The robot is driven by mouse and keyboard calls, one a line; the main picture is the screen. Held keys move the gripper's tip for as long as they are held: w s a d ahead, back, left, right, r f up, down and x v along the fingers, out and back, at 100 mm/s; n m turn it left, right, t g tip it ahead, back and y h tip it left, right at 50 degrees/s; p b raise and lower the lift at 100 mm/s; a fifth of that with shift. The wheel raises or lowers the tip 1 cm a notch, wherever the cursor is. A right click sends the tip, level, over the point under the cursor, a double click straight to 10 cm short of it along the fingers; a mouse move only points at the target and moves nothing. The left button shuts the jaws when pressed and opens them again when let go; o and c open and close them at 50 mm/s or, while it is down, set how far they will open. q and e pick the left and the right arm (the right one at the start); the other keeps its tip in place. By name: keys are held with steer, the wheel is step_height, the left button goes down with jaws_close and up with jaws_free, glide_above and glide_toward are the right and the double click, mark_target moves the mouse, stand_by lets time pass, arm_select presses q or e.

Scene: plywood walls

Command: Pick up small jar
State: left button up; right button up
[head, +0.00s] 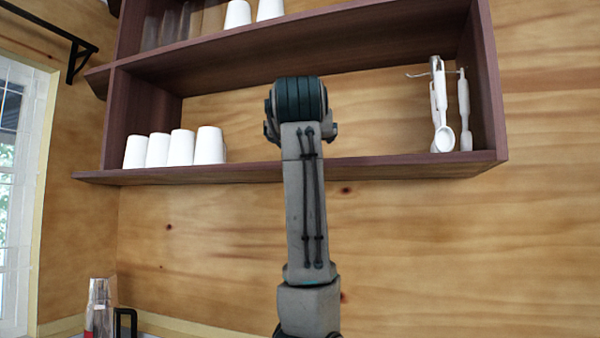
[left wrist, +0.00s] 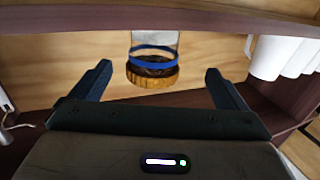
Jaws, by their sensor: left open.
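The small jar (left wrist: 154,62) shows in the left wrist view, which is upside down. It is clear with a blue band, dark contents and a wood-coloured lid. It stands on the shelf board. My left gripper (left wrist: 158,70) is open, with a finger to each side of the jar in the picture. The jar looks a little beyond the fingertips, and no contact shows. In the head view my left arm rises in front of the shelf and hides both the jar and the gripper. My right gripper is not in view.
White cups (head: 181,147) stand on the lower shelf (head: 250,172), left of my arm. White measuring spoons (head: 441,110) hang near its right end. More cups (head: 238,14) stand on the board above. A metal bottle (head: 99,305) is at lower left.

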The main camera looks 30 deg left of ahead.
arm_select(q)
steer(key=shift+w+a+r+p, duration=0.1)
steer(key=shift+w+r+p, duration=0.7)
steer(key=shift+w+p, duration=0.3)
steer(key=shift+w+a+p, duration=0.9)
steer(key=shift+w+a, duration=0.05)
steer(key=shift+a, duration=0.2)
steer(key=shift+p+x, duration=0.7)
steer(key=shift+x, duration=0.45)
steer(key=shift+w+a+r, duration=0.1)
steer(key=shift+w+a, duration=0.1)
steer(key=shift+w, duration=0.15)
steer(key=shift+d, duration=0.4)
steer(key=shift+c, duration=1)
steer(key=c, duration=0.9)
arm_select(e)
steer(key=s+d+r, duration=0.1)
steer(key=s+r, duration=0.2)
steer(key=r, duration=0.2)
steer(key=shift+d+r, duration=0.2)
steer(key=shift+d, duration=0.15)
